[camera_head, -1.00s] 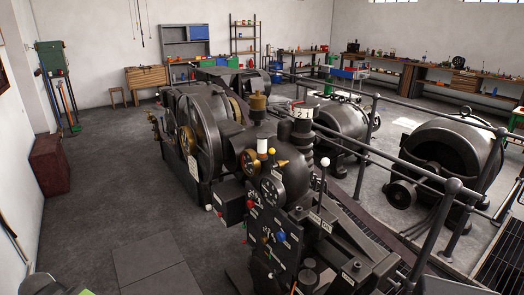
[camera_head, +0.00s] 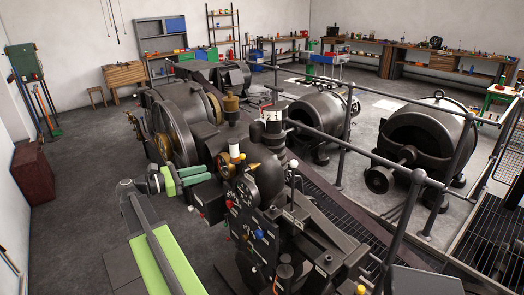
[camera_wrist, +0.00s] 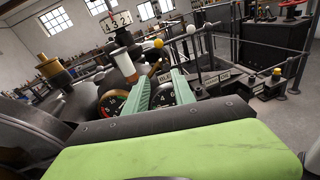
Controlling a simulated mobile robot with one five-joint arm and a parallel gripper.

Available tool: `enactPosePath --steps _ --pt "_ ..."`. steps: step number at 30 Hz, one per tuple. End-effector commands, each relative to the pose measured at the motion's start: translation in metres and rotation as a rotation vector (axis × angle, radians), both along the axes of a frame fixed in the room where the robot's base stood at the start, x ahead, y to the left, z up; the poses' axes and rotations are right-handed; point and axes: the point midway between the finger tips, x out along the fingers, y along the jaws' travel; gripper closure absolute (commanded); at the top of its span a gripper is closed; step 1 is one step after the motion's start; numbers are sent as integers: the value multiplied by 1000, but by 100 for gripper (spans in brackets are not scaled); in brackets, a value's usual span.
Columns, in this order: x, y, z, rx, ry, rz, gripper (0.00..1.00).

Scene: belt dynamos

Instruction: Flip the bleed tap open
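My gripper (camera_head: 206,173) is raised in front of the dark machine, with two pale green fingers spread apart and nothing between them. In the wrist view its fingers (camera_wrist: 162,76) point at the machine's gauges, one gauge showing between them. A partly covered label starting "BL" (camera_wrist: 138,81) shows by the left finger. A small brass-coloured piece (camera_wrist: 165,77) lies beyond the fingertips; I cannot tell whether it is the bleed tap. The tap cannot be picked out for certain in either view.
Railings (camera_head: 340,165) run behind. The floor at left is open.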

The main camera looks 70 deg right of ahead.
Motion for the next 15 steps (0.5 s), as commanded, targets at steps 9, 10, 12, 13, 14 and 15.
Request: enactPosePath --steps 9,10,12,13,14,15 --pt "-21 -17 21 -10 104 -34 69" --pt "-23 -20 20 -10 104 -34 69" --pt "-33 -29 20 -11 103 -34 69" --pt "-38 -34 20 -10 102 -36 69" --pt "-43 -40 20 -10 102 -35 69" --pt "-50 -47 19 -10 102 -36 69"
